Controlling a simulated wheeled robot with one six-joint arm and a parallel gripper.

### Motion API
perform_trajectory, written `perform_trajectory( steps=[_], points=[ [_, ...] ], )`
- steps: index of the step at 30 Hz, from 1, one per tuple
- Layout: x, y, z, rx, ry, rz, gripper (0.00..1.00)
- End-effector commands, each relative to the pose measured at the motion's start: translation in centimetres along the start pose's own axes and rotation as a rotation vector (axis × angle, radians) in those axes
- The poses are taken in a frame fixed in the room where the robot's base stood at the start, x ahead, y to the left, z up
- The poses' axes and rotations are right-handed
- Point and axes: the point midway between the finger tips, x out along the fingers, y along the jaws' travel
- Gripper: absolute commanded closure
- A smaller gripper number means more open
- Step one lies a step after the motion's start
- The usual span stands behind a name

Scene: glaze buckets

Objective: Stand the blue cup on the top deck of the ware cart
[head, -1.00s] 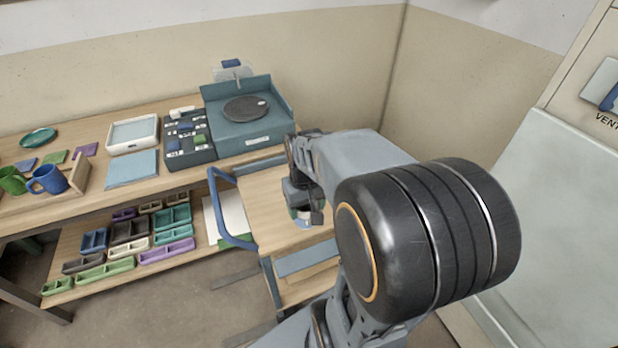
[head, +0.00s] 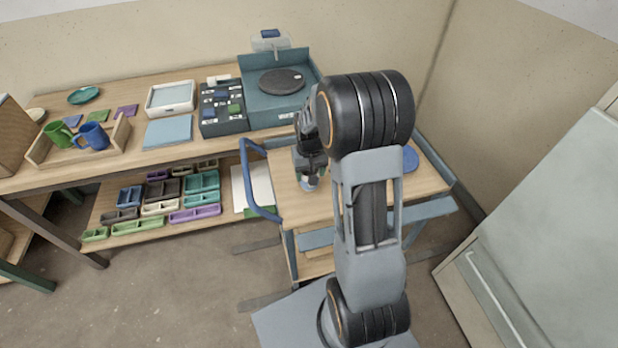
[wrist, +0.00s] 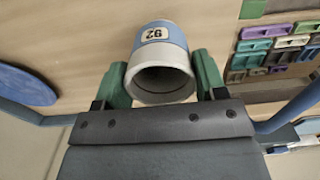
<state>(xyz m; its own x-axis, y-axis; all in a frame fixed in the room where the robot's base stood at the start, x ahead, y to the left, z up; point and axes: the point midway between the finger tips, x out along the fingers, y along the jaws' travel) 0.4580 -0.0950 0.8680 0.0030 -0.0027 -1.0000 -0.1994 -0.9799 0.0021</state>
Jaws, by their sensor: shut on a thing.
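The blue cup (wrist: 166,58) has a pale grey rim, a blue band and a label reading 92. My gripper (wrist: 163,80) is shut on it, with one green finger on each side. Its open end faces the wrist camera. In the head view my gripper (head: 312,165) is over the left part of the wooden top deck (head: 290,200) of the ware cart, and the cup (head: 310,184) shows only slightly below it. I cannot tell whether the cup touches the deck. My arm hides the deck's middle.
A flat blue disc (head: 410,158) lies on the deck's right side. The cart's blue handle (head: 246,180) stands at its left. A workbench behind holds a banding wheel (head: 282,81) and a wooden tray (head: 42,152) with a green mug and a blue mug (head: 93,136). Deck space near the front-left is bare.

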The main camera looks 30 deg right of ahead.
Motion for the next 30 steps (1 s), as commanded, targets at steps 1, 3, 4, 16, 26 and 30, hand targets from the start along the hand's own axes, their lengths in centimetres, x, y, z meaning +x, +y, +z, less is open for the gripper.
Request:
perform_trajectory(
  steps=[1, 3, 4, 16, 26, 30],
  points=[
    [0.1, 0.0, -0.1, 0.0, 0.0, 0.0, 0.68],
    [0.5, -0.1, -0.4, 0.0, 0.0, 0.0, 0.68],
    [0.8, -0.1, -0.6, 0.0, 0.0, 0.0, 0.68],
    [3.6, -0.1, -0.5, 0.0, 0.002, 0.0, 0.68],
    [4.0, -0.1, -0.5, -0.001, 0.0, 0.0, 0.29],
    [4.0, -0.1, -0.5, -0.001, 0.0, 0.0, 0.15]
  ],
)
